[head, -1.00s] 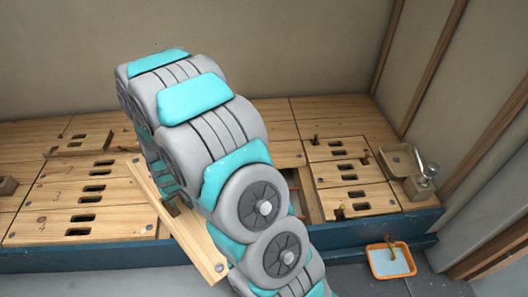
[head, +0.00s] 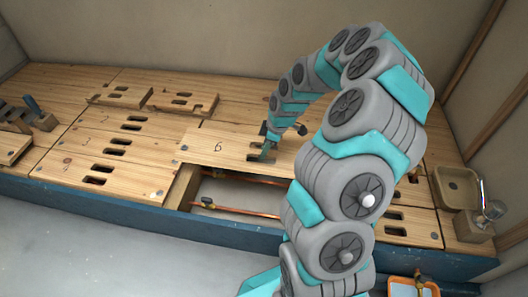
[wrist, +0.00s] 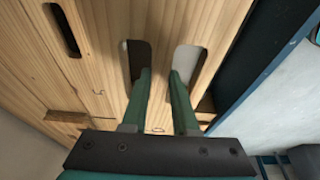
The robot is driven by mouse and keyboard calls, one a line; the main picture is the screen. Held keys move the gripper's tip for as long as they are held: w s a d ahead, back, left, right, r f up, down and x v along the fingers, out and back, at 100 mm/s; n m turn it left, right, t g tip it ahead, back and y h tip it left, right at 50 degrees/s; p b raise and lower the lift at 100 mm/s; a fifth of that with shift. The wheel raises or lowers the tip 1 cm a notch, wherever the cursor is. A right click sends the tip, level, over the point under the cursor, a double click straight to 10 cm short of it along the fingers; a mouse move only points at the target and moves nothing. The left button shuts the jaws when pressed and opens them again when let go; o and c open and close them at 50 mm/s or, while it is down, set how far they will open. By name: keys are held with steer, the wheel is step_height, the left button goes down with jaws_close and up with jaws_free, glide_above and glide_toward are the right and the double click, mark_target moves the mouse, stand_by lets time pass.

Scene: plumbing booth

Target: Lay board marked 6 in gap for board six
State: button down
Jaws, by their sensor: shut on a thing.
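The board marked 6 (head: 218,150) is a pale wooden plank with hand slots, seen in the head view with its number facing up. It looks roughly level over the far side of the open gap (head: 240,192); I cannot tell whether it touches the deck. My gripper (head: 266,150) is shut on the strip between its two slots. In the wrist view, the fingers of my gripper (wrist: 160,80) reach into the slots of the board (wrist: 190,25). Copper pipes show in the gap in front of the board. My arm hides the board's right end.
Numbered boards (head: 110,150) cover the deck at left. Two small slotted boards (head: 182,100) lie on top behind. A copper pipe (head: 235,210) with a valve runs in the gap. A tan basin (head: 457,188) stands at right and an orange tray (head: 412,290) on the floor.

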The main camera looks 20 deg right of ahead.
step_height(320, 180, down, 5)
steer(key=shift+f+b, duration=0.1)
steer(key=shift+b, duration=0.4)
stand_by(0.4)
stand_by(0.9)
steer(key=shift+f+b, duration=1.2)
steer(key=shift+f, duration=0.65)
stand_by(0.9)
steer(key=c, duration=0.6)
jaws_free()
steer(key=shift+s+r, duration=0.1)
steer(key=shift+r, duration=0.05)
